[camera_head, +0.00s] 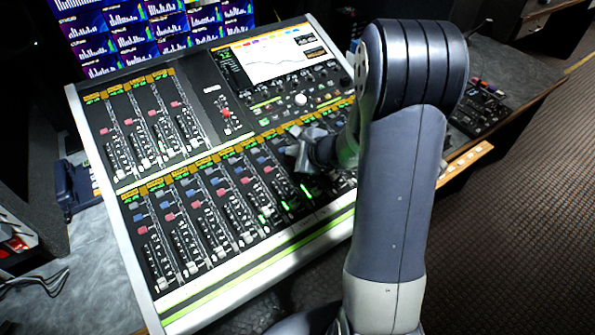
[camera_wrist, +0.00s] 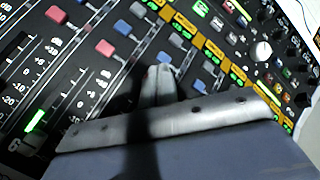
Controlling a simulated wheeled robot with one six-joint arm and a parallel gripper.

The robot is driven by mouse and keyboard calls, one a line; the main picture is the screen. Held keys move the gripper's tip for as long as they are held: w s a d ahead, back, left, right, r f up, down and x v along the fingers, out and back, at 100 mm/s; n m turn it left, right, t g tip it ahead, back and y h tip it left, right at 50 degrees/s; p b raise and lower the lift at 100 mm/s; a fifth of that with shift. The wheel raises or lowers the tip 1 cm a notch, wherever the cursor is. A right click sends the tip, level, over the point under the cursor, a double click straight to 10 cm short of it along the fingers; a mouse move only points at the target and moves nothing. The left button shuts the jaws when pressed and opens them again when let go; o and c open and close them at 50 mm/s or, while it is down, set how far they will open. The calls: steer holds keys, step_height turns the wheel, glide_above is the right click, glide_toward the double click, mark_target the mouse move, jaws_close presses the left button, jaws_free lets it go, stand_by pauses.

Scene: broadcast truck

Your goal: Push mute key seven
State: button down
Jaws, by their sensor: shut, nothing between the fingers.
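The mixing console (camera_head: 240,255) has a lower row of channel strips, each with grey, blue and red keys above a fader. A red key (camera_head: 267,169) lies just left of my gripper (camera_head: 291,150). My gripper is shut and empty, pointing down close over the lower row's keys. In the wrist view its fingertips (camera_wrist: 159,73) are together beside a blue key (camera_wrist: 165,57). Another red key (camera_wrist: 103,47) shows to the left. A sliver of red shows at the fingertips; the key there is mostly hidden. I cannot read the key numbers or tell whether the fingers touch.
An upper bank of faders (camera_head: 150,125) and a console screen (camera_head: 275,60) lie behind. Monitors (camera_head: 130,35) stand at the back left. A smaller control panel (camera_head: 482,105) lies on the desk at right. My arm hides the console's right end.

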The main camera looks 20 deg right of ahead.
steer(key=shift+f, duration=0.15)
steer(key=shift+w+f+b, duration=0.1)
steer(key=shift+f+b, duration=0.25)
steer(key=shift+b, duration=0.4)
steer(key=shift+f+b, duration=0.45)
steer(key=shift+b, duration=0.2)
stand_by(0.5)
steer(key=shift+r, duration=0.2)
steer(key=shift+r+p, duration=0.6)
steer(key=shift+r, duration=0.15)
steer(key=shift+r, duration=0.1)
steer(key=r+p, duration=0.1)
steer(key=r, duration=0.1)
steer(key=r+p, duration=0.1)
steer(key=p, duration=0.1)
steer(key=s+r+p, duration=0.1)
steer(key=r, duration=0.1)
steer(key=shift+d+r, duration=0.1)
steer(key=shift+r, duration=0.25)
